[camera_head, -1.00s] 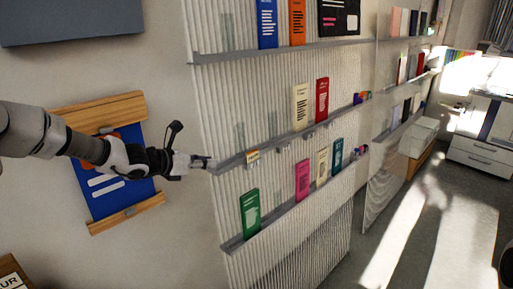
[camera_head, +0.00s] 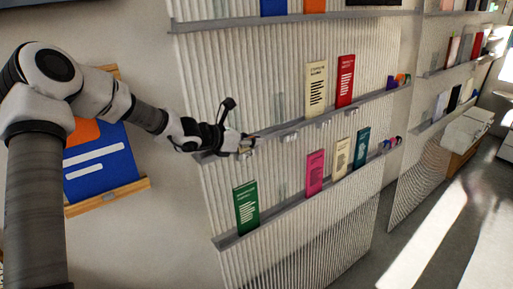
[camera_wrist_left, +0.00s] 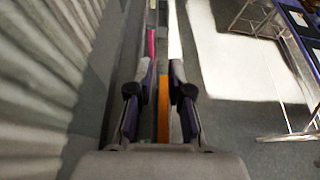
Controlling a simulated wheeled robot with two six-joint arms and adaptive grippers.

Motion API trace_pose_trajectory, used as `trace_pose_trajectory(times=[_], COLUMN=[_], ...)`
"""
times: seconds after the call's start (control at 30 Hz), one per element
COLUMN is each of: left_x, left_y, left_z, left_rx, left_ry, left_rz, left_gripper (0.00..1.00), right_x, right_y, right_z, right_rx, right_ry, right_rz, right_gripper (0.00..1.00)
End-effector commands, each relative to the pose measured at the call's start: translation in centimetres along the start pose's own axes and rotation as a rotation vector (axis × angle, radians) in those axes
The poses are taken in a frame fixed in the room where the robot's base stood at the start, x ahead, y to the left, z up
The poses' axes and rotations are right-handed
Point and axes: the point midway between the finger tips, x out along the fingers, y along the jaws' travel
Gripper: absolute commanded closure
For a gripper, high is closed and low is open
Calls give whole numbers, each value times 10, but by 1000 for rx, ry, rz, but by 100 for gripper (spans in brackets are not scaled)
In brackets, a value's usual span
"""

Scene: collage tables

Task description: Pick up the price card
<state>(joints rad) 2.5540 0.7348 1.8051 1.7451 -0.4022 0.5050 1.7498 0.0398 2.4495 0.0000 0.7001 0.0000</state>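The price card (camera_head: 246,148) is a small tan card at the front edge of the middle shelf, partly covered by my left gripper (camera_head: 246,142). In the left wrist view, an orange strip (camera_wrist_left: 163,108), which looks like the card seen edge-on, lies between the two fingers of my left gripper (camera_wrist_left: 162,72). The fingers are apart, with a gap showing on either side of the strip. My right gripper is not in view.
The middle shelf (camera_head: 290,136) holds a cream booklet (camera_head: 316,88) and a red booklet (camera_head: 345,80). The lower shelf has a green booklet (camera_head: 246,207) and a pink booklet (camera_head: 315,172). The ribbed wall panel (camera_head: 300,240) is close beside the gripper. A blue poster hangs left.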

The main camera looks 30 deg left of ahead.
Motion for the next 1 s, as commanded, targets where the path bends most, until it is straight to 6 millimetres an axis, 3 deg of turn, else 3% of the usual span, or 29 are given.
trace_pose_trajectory(times=[0.17,0.2,0.23,0.8,1.0], left_x=[0,0,0,0,-4], left_y=[0,0,0,0,0], left_z=[0,1,1,1,10], left_rx=[0,0,0,0,1], left_ry=[0,0,0,1,0], left_rz=[1,1,1,1,1], left_gripper=[79,94,100,100,100], right_x=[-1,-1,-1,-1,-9], right_y=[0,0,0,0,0], right_z=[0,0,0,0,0], right_rx=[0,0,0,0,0], right_ry=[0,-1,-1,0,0], right_rz=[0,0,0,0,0], right_gripper=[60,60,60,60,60])
